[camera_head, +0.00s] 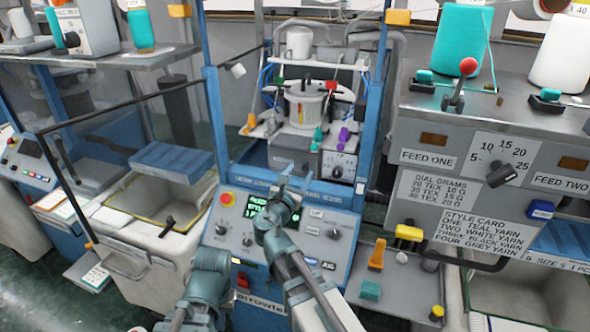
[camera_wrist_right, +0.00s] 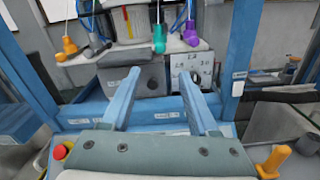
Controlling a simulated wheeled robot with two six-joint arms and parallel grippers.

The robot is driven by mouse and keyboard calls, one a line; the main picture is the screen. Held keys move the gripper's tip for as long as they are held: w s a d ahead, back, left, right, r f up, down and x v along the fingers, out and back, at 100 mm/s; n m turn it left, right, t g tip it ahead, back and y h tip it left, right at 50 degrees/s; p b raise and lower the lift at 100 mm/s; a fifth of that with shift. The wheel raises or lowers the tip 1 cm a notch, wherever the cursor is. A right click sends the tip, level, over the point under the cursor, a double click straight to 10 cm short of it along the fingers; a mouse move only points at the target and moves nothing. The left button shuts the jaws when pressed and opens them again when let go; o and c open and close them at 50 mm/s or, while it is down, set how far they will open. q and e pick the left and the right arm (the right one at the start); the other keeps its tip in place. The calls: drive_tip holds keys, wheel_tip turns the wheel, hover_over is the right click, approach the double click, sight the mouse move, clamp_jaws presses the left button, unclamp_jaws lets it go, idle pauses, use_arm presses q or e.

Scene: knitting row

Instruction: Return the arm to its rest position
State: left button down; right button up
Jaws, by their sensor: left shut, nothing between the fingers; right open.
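My right arm (camera_head: 276,224) reaches up over the blue machine's control panel (camera_head: 226,230), hiding part of its display. The right gripper (camera_head: 294,184) is at the panel's upper edge. In the right wrist view, the blue fingers of my right gripper (camera_wrist_right: 157,92) are spread apart with nothing between them. They point toward the machine's inside, and I cannot tell how far they are from it. My left arm (camera_head: 208,262) is low at the panel's left side, with its joints showing. I cannot make out its gripper fingers.
A knitting head (camera_head: 309,107) with coloured handles stands inside the blue frame (camera_head: 218,110). A grey feed unit (camera_head: 430,132) with a red-knobbed lever (camera_head: 467,68) stands at right. A shelf (camera_head: 390,298) with an orange peg (camera_head: 376,254) lies right of the panel.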

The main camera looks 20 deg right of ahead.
drive_tip(key=shift+f, duration=0.1)
drive_tip(key=s+a+f+m+g+y+b, duration=0.1)
drive_tip(key=s+f+m+g, duration=0.35)
drive_tip(key=f+m, duration=0.3)
drive_tip(key=s+a+f+m+g+y+b, duration=0.2)
drive_tip(key=s+f+m+g, duration=0.1)
drive_tip(key=s+f+m, duration=0.4)
drive_tip(key=s+a+f+m+g+y+b, duration=0.1)
drive_tip(key=s+a+f+m+g+y, duration=0.5)
drive_tip(key=s+a+f, duration=0.5)
drive_tip(key=s+a+m+g, duration=0.1)
drive_tip(key=s+m, duration=0.1)
drive_tip(key=shift+s+a+f, duration=0.15)
drive_tip(key=shift+s+a, duration=0.05)
drive_tip(key=shift+s, duration=0.15)
drive_tip(key=shift+m+g, duration=0.25)
